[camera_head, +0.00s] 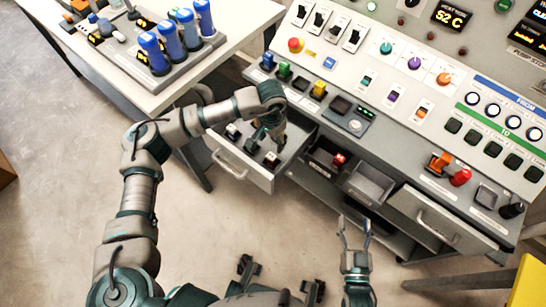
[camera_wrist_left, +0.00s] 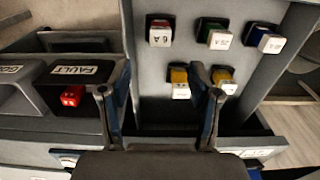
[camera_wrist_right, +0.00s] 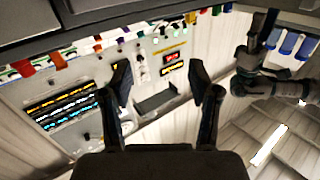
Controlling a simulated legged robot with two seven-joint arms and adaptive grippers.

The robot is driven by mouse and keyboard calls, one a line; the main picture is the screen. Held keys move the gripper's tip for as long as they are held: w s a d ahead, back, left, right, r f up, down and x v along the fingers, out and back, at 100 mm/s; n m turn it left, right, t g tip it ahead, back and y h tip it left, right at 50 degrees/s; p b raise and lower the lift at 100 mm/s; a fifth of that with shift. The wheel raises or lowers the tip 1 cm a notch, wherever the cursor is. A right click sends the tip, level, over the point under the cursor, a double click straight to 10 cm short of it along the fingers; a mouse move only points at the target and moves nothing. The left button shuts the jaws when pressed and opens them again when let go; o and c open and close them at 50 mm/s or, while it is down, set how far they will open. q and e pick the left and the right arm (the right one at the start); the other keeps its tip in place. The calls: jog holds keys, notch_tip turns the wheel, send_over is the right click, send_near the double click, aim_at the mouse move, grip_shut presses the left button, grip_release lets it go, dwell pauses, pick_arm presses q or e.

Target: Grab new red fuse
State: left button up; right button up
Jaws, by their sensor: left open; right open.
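The new red fuse, with a white "6 A" label, (camera_wrist_left: 160,32) stands in the open drawer (camera_head: 233,166); it also shows in the head view (camera_head: 272,159). My left gripper (camera_wrist_left: 160,94) is open and empty, pointing down over the drawer. In the left wrist view the red fuse is above the fingertips, and a yellow fuse (camera_wrist_left: 180,82) shows between the fingers. Another red fuse (camera_wrist_left: 71,96) lies in the bin labelled FAULT (camera_wrist_left: 75,70). My right gripper (camera_head: 355,238) is open and empty in front of the cabinet.
The drawer also holds a green fuse (camera_wrist_left: 213,35), a blue fuse (camera_wrist_left: 266,40) and a second yellow fuse (camera_wrist_left: 225,79). An empty-looking grey bin (camera_head: 370,185) is beside the FAULT bin. The control panel (camera_head: 350,70) rises behind. A table (camera_head: 130,90) with blue cylinders stands left.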

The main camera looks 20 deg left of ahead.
aim_at(271, 156)
pick_arm(q)
notch_tip(271, 156, down, 6)
jog(key=shift+r+b, duration=0.25)
jog(key=shift+b, duration=0.2)
jog(key=shift+f, duration=0.45)
notch_tip(271, 156, down, 5)
jog(key=shift+w+f+b, duration=0.1)
jog(key=shift+b, duration=0.65)
jog(key=shift+r, duration=0.2)
pick_arm(e)
notch_tip(271, 156, up, 6)
jog(key=s+t, duration=0.1)
jog(key=t, duration=0.4)
jog(key=shift+a+y, duration=0.2)
jog(key=shift+y, duration=0.2)
pick_arm(q)
grip_shut()
pick_arm(e)
jog(key=shift+w+f, duration=0.1)
